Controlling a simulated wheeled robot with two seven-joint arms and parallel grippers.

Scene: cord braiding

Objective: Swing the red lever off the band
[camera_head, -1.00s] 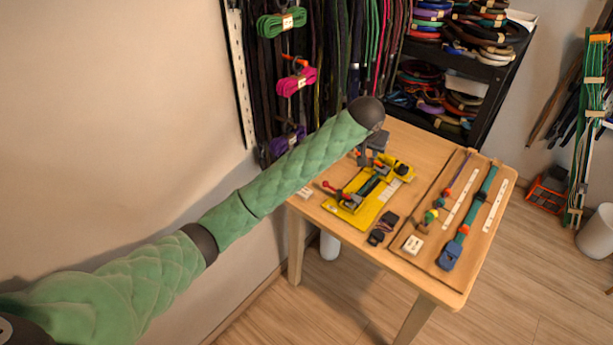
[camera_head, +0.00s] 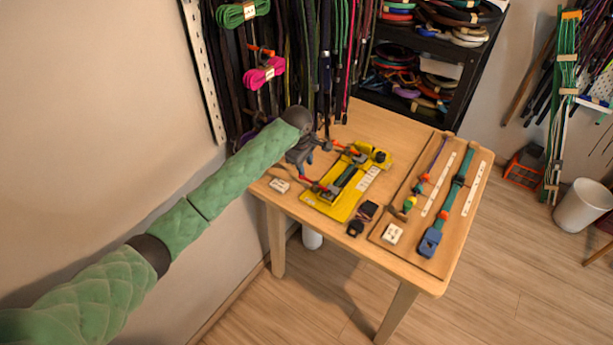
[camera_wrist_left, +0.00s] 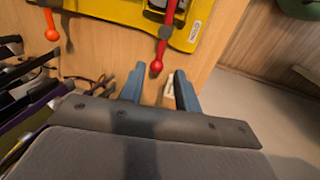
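The yellow jig (camera_head: 324,208) lies on the table with a dark strip (camera_head: 343,178) along its middle; I cannot tell for sure that this is the band. The red lever (camera_head: 306,180) sticks out of the jig's near left end. In the left wrist view the red lever (camera_wrist_left: 163,45) ends in a red ball just ahead of my fingertips, roughly between them. My left gripper (camera_wrist_left: 160,72) has its blue fingers apart and empty. In the head view my left gripper (camera_head: 308,163) is beside the jig's left side. My right gripper is not in view.
A second lever, orange-tipped (camera_wrist_left: 52,34), is left in the wrist view. A small white block (camera_head: 279,185) lies left of the jig. Dark clips (camera_head: 362,217) and a board (camera_head: 409,251) with cords lie to the right. Cords hang on the wall behind.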

